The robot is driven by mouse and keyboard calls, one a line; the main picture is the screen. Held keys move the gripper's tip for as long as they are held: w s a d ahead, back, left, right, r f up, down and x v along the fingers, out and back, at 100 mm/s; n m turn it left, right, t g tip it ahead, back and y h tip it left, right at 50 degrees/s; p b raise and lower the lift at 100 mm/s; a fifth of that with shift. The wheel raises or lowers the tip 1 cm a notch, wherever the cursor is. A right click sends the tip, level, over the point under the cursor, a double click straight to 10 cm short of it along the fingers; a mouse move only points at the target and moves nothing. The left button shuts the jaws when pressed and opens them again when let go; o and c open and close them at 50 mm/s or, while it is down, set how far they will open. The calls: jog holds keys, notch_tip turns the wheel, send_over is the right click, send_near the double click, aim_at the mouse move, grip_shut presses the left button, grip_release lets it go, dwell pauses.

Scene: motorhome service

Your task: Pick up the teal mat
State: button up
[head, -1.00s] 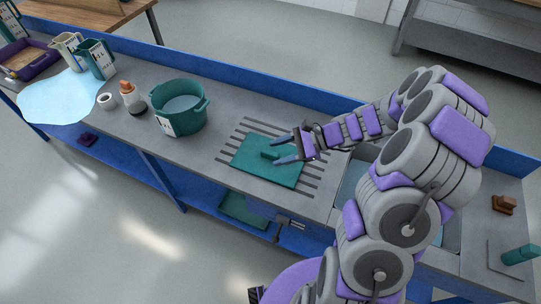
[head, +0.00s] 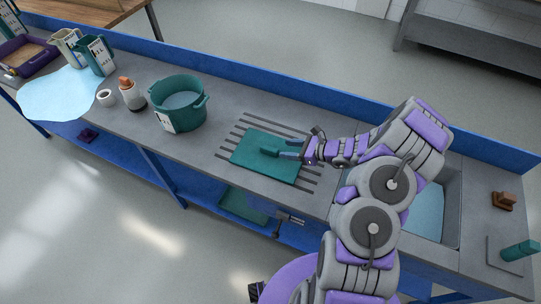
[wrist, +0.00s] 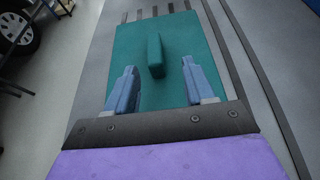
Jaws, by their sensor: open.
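The teal mat (head: 262,166) lies flat on the slotted part of the grey bench top. It has a raised teal grip bar on its upper face, which shows clearly in the wrist view (wrist: 155,55). My gripper (head: 284,149) is at the mat's right side in the head view. In the wrist view, my gripper (wrist: 160,82) is open, with its two blue fingers spread over the mat (wrist: 185,35). The bar lies ahead of the fingers, in line with the gap between them. No contact with the bar is visible.
A sink (head: 428,212) lies to the right. A blue rim (head: 255,78) runs along the bench's back.

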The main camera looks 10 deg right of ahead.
aim_at(269, 148)
jog(key=b+x, duration=0.1)
jog(key=x, duration=0.4)
jog(key=shift+s+a, duration=0.1)
jog(key=shift+a, duration=0.1)
jog(key=shift+a+r+b+x, duration=0.2)
jog(key=shift+b+x, duration=0.25)
jog(key=shift+x, duration=0.85)
jog(key=shift+a+r+b+x, duration=0.15)
jog(key=shift+b+x, duration=0.3)
jog(key=shift+x, duration=0.85)
jog(key=shift+s+d, duration=0.1)
jog(key=shift+d, duration=0.2)
jog(key=c, duration=0.5)
jog(key=shift+a, duration=0.1)
grip_shut()
